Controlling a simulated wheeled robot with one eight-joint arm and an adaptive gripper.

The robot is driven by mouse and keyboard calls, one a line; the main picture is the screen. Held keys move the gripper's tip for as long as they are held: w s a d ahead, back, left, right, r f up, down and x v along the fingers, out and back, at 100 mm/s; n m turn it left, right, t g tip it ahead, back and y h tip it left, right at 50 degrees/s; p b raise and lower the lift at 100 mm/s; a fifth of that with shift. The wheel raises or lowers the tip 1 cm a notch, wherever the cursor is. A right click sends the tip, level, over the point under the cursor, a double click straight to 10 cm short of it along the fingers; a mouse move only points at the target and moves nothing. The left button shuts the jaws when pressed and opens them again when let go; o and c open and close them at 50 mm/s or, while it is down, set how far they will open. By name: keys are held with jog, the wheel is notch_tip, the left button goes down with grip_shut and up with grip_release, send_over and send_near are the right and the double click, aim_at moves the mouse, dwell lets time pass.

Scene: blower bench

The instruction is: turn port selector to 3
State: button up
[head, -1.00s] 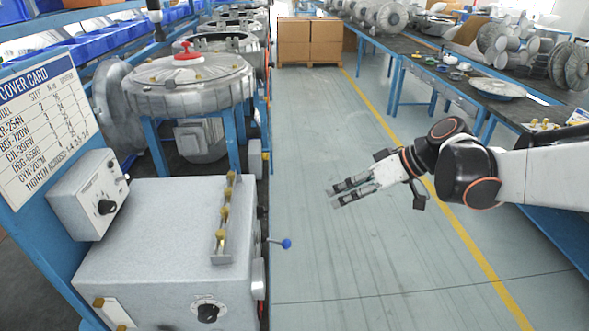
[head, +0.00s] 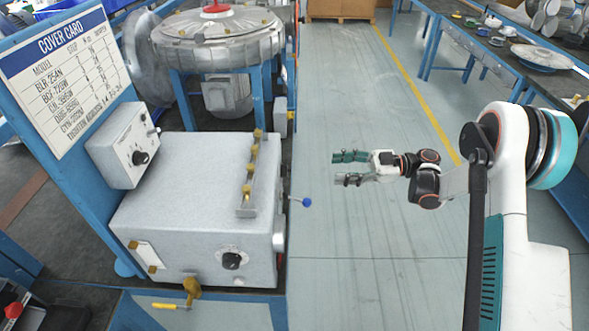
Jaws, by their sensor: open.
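A black knob (head: 232,260) sits on the front face of the large grey box (head: 180,190), low and to the right. Another black knob (head: 140,157) is on the smaller grey control box (head: 122,145) at the left. The pictures do not show which knob is the port selector, and the markings around both are too small to read. My gripper (head: 342,168) is open and empty. It hangs over the aisle to the right of the large box, apart from it, with its fingers pointing left.
A blue-tipped lever (head: 306,202) sticks out from the large box's right side, between box and gripper. A brass valve with yellow handle (head: 192,289) sits below the front. A cover card (head: 66,75) stands behind at left. The aisle floor (head: 350,240) is clear.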

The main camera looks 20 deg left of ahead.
aim_at(286, 171)
jog(key=b+x, duration=0.3)
jog(key=x, duration=1)
jog(key=shift+s+a, duration=0.25)
jog(key=shift+a, duration=0.1)
jog(key=c, duration=1.1)
